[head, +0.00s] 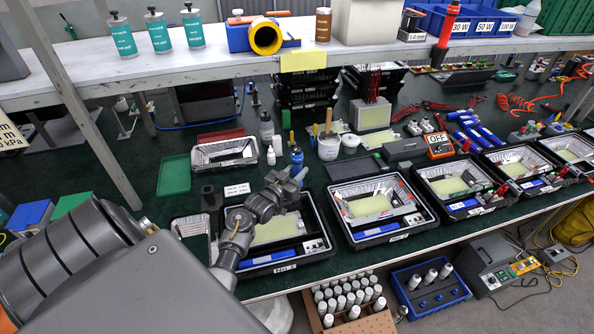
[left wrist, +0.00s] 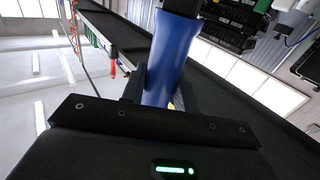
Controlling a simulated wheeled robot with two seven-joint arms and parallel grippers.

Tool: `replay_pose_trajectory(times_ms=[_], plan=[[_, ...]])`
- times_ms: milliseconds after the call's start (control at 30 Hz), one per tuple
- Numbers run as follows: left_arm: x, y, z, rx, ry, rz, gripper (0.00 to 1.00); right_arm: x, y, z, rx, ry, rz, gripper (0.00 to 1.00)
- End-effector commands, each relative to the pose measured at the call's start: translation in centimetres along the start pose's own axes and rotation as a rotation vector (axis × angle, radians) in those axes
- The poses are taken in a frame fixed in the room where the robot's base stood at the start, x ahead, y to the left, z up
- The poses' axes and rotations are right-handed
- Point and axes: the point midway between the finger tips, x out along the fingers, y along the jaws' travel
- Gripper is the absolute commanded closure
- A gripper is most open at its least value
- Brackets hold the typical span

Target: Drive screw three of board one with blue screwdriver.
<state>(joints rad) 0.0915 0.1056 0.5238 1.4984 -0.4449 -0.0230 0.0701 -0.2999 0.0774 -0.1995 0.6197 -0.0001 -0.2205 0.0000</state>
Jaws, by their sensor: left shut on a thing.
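My left gripper (head: 291,178) is shut on the blue screwdriver (head: 297,158), which stands roughly upright. The screwdriver's blue handle fills the jaws in the left wrist view (left wrist: 166,62); its tip is not seen there. In the head view the gripper is above the back edge of the leftmost full housing, whose pale green board (head: 275,231) lies in a silver reflector tray. My arm covers the left part of this housing. The board's screws are too small or hidden to tell apart. My right gripper is not in view.
More black housings with boards (head: 371,205) stand in a row to the right. A white pot (head: 328,148), small bottles (head: 267,128) and a green tray (head: 173,175) stand behind. A shelf (head: 330,55) runs above the dark green bench. A box of white cylinders (head: 348,300) is below its front edge.

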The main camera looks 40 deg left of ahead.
Motion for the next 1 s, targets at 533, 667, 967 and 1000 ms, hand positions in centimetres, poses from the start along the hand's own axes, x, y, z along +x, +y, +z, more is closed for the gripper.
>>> replay_pose_trajectory(times_ms=[533,667,967,1000], plan=[[0.0,-0.1,2.8,0.001,0.002,-0.001,0.97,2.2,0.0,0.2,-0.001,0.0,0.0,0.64],[0.0,-0.1,3.4,0.002,0.003,-0.002,0.97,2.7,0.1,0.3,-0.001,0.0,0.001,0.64],[0.0,-0.1,4.8,0.002,0.003,0.0,0.97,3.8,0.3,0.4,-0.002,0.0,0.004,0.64],[0.0,-0.1,5.0,0.002,0.003,0.0,0.97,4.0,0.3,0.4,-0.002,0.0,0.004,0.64]])
